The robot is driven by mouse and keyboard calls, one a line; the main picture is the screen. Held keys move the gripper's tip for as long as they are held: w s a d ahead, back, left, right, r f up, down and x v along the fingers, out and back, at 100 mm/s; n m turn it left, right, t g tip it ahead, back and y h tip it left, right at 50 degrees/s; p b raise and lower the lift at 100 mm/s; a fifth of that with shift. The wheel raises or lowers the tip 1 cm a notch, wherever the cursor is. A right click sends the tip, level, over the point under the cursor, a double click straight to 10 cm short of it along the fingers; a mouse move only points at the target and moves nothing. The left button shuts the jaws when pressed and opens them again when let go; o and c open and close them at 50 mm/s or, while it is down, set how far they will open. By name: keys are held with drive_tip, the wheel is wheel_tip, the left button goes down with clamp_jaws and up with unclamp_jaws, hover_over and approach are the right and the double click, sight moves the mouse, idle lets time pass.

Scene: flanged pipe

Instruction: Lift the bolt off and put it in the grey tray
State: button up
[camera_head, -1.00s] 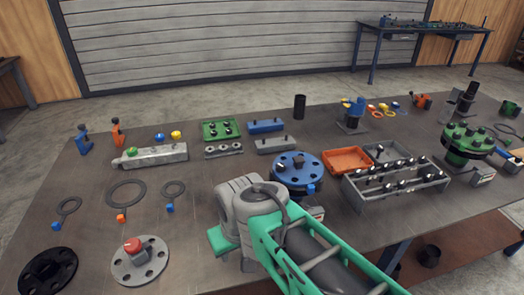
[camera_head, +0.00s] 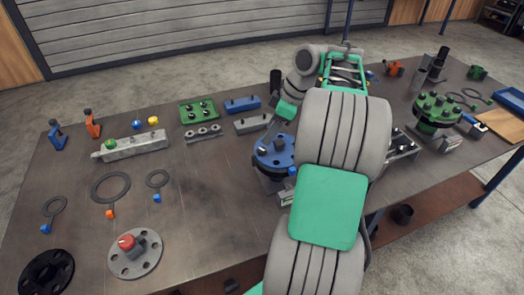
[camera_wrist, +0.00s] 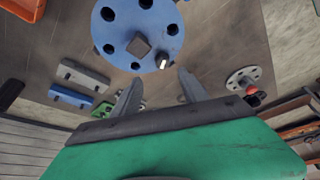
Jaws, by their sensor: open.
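The blue flange disc (camera_head: 266,161) stands near the table's middle, left of my arm. It fills the top of the wrist view (camera_wrist: 118,22), with dark holes around its rim and a dark square block (camera_wrist: 139,46) on it. A small bolt (camera_wrist: 162,60) with a light and a dark side sits at the disc's edge nearest my gripper. My gripper (camera_wrist: 159,77) is open and empty, its two fingers pointing towards that edge with the bolt roughly between and beyond their tips. Whether they are level with it I cannot tell. The grey tray is hidden behind my arm.
An orange tray (camera_wrist: 18,8) shows at the wrist view's corner. Grey (camera_head: 252,123) and blue (camera_head: 242,103) blocks and a green block (camera_head: 199,111) stand behind the disc. A green flange (camera_head: 437,113) is at the right.

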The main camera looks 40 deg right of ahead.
sight(263, 149)
drive_tip(key=x, duration=0.4)
drive_tip(key=s+x, duration=0.1)
drive_tip(key=x, duration=0.1)
drive_tip(key=shift+w+f, duration=0.1)
drive_tip(key=shift+f, duration=0.35)
drive_tip(key=shift+c, duration=0.3)
clamp_jaws()
